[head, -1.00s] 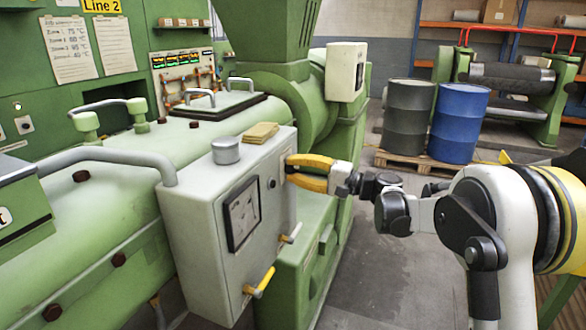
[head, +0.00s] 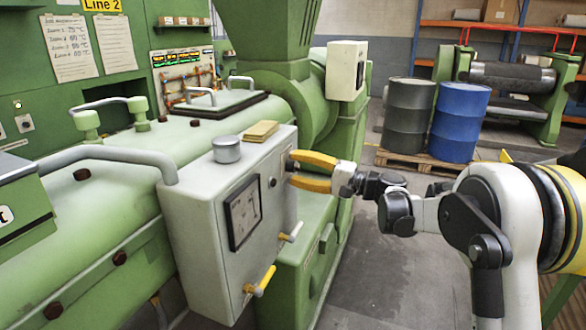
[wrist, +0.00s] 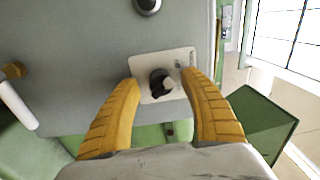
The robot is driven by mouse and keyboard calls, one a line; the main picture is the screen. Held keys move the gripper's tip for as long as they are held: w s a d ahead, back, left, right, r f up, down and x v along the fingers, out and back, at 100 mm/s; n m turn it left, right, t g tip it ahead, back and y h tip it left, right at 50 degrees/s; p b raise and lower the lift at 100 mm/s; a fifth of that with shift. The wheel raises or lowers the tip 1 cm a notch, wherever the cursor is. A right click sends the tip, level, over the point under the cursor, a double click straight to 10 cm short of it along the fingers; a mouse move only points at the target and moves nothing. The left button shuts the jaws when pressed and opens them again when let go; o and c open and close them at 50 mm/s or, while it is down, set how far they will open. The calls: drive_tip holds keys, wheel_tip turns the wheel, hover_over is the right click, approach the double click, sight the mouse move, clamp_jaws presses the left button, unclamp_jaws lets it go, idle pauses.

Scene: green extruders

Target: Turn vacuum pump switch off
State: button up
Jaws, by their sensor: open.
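The vacuum pump switch is likely the black rotary knob (wrist: 160,82) on a pale plate (wrist: 178,66) on the side of the grey control box (head: 205,215). In the wrist view the knob lies between the yellow fingers of my gripper (wrist: 160,88), with a gap on either side. My gripper (head: 291,169) is open at the upper right part of the box face in the head view. A dark knob shows between the fingertips there. The plate's lettering is too small to read, and the knob's setting is not clear.
A round tin (head: 226,149) and a yellow pad (head: 260,131) lie on top. Grey floor (head: 385,270) is clear right of the machine.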

drive_tip(key=v, duration=1.1)
drive_tip(key=shift+s, duration=0.15)
drive_tip(key=s+a+f+h, duration=0.2)
drive_tip(key=s+h, duration=0.6)
drive_tip(key=s, duration=0.7)
drive_tip(key=s+d+f+n+h, duration=0.1)
drive_tip(key=s+d+f+h, duration=0.2)
drive_tip(key=s, duration=0.3)
drive_tip(key=s+d+f+n+h, duration=0.1)
drive_tip(key=s+d+f+h, duration=0.1)
drive_tip(key=s+d, duration=0.3)
drive_tip(key=s+d+f+n+h, duration=0.1)
drive_tip(key=s+d+f+h, duration=0.2)
drive_tip(key=s, duration=0.5)
drive_tip(key=shift+s+d+f+n+t+h, duration=0.2)
drive_tip(key=shift+d+f+n+t+h, duration=0.15)
drive_tip(key=shift+d+h, duration=0.45)
